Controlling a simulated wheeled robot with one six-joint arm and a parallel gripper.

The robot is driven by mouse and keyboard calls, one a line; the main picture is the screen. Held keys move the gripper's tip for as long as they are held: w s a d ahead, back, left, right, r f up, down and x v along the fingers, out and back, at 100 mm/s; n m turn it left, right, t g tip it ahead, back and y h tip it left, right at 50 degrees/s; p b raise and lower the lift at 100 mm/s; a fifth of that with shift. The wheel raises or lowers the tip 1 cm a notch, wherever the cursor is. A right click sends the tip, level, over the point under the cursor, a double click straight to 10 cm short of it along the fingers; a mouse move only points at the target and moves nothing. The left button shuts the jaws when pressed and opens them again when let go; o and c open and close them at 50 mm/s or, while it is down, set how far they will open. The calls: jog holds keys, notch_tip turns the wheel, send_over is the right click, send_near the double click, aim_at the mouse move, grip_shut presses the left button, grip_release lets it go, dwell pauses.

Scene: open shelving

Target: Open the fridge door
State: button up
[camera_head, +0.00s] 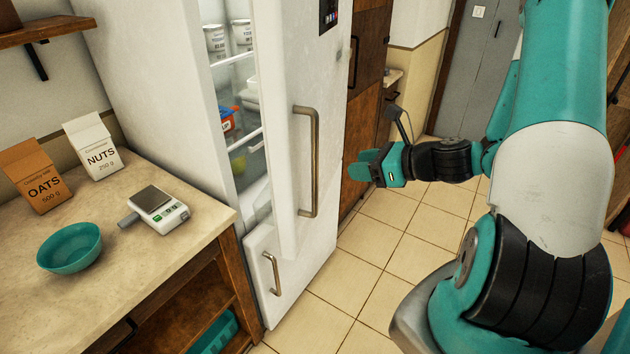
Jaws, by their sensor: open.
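The white fridge (158,82) stands at the upper middle, beside the counter. Its upper door (325,80) is partly open, and lit shelves with containers show through the gap on its left. A vertical metal handle (314,160) is on the outer face of this door. A lower door (290,275) with its own smaller handle (272,273) looks shut. My gripper (362,170) is open and empty, to the right of the upper handle and apart from it in the picture. Its fingers point left toward the door; their exact distance from it is hard to tell.
The counter (130,265) at the left holds a teal bowl (70,248), a kitchen scale (160,209), an oats box (36,176) and a nuts box (93,146). Tiled floor (350,280) is clear in front of the fridge. A wooden cabinet (368,50) stands behind the door.

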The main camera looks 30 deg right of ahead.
jog(key=x, duration=1.2)
jog(key=shift+w+a, duration=0.15)
jog(key=shift+a, duration=0.1)
grip_shut()
